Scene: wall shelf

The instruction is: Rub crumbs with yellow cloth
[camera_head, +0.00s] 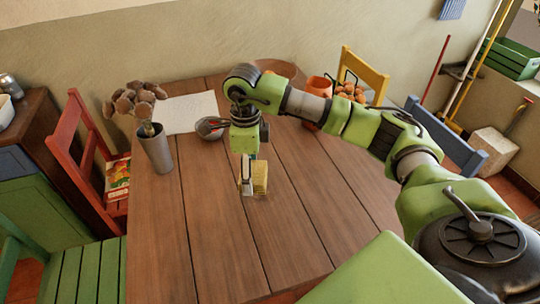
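The yellow cloth (260,178) is a small block-like shape on the wooden table (215,235), near the middle of the head view. My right arm comes in from the right and bends down over the table. My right gripper (249,183) points down at the cloth's left side, with a pale finger beside it, touching or very close. Whether the fingers are closed on the cloth is too small to tell. No crumbs can be made out clearly; any under the cloth or gripper are hidden. My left gripper is not in view.
A grey vase with dried flowers (156,150), a white sheet (188,113) and a small grey bowl (209,129) lie left and behind. An orange mug (319,86) stands behind my arm. Chairs surround the table. The table's front is clear.

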